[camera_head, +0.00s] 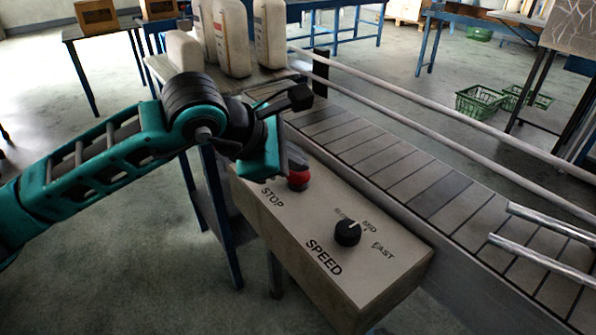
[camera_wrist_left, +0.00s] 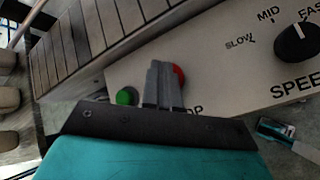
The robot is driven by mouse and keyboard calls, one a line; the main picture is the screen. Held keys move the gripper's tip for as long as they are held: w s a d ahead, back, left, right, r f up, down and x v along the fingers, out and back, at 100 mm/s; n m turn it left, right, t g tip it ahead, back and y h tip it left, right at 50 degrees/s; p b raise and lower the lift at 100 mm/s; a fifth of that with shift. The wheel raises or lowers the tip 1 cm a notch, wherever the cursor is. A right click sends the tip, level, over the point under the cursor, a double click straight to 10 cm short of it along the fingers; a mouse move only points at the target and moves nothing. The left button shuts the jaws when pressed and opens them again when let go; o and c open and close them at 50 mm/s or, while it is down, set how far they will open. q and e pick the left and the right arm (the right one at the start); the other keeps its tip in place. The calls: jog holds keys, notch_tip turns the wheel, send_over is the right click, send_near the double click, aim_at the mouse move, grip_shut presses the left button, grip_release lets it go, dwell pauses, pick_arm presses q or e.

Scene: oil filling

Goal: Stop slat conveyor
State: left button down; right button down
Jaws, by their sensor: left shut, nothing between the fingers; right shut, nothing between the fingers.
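The control box (camera_head: 350,280) stands beside the slat conveyor (camera_head: 385,160). A red button (camera_head: 298,181) sits on its top face near the STOP label. In the left wrist view the red button (camera_wrist_left: 179,76) is partly hidden behind my left gripper (camera_wrist_left: 163,70). The fingers are together and empty, right at the button. Whether they touch it I cannot tell. In the head view my left gripper (camera_head: 296,163) is just above the red button. A green button (camera_wrist_left: 126,97) shows left of the fingers in the left wrist view. My right gripper is not in view.
A black speed knob (camera_head: 347,233) is on the same box face, with SLOW, MID and FAST marks. Pale jugs (camera_head: 232,38) stand at the conveyor's far end. Long rails (camera_head: 420,98) run along the conveyor. Green baskets (camera_head: 480,102) lie on the floor behind.

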aim_at(294, 177)
pick_arm(q)
jog(key=shift+f, duration=0.2)
dwell(0.5)
jog(key=shift+r, duration=0.95)
jog(key=shift+r+p, duration=0.85)
jog(key=shift+r, duration=0.7)
jog(key=shift+r+p, duration=0.4)
jog(key=shift+r, duration=0.55)
